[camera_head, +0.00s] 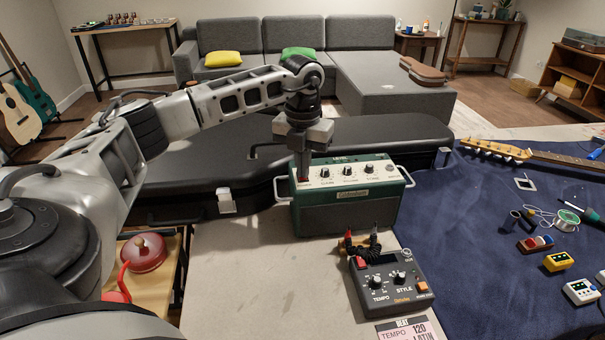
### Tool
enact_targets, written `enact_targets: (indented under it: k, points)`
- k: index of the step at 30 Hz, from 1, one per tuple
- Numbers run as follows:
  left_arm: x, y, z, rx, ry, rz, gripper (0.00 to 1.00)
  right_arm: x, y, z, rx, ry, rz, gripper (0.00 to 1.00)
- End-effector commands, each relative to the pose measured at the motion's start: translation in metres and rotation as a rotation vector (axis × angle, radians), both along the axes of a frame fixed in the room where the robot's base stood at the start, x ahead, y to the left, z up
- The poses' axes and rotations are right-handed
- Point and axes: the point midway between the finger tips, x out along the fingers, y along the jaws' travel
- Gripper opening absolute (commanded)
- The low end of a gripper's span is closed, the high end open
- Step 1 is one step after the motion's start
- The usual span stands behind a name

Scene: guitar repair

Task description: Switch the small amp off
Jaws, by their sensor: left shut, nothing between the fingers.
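The small amp (345,214) is a dark green box with a dark grille, a pale control panel with several black knobs and a white handle at each side. It stands upright on the pale worktop. My left arm reaches in from the left, and my left gripper (303,177) points down at the left end of the amp's control panel. Its fingers are shut and empty, with the tips at or just above the panel. Contact cannot be told. My right gripper is out of view.
A black drum machine (391,284) with knobs and a coiled black cable sits in front of the amp. A black guitar case (200,165) lies behind and left. On the right, a dark blue cloth (470,240) holds a guitar neck (540,155) and small pedals.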

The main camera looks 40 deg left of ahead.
Motion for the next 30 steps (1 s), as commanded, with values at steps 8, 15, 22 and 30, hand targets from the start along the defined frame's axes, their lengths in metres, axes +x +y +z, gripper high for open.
enact_targets:
  k: [8, 15, 22, 30]
  points:
    - [0.000, 0.000, -0.005, 0.001, 0.003, 0.000, 0.00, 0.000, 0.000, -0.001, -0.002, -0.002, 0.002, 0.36]
    - [-0.001, 0.000, 0.006, 0.001, 0.006, 0.000, 0.00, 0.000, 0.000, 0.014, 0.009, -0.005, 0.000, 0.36]
    - [-0.001, 0.000, 0.026, 0.001, 0.004, 0.000, 0.00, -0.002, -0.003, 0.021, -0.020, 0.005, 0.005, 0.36]
    - [0.000, 0.000, 0.048, 0.001, 0.001, 0.000, 0.00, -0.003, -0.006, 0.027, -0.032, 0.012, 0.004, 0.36]
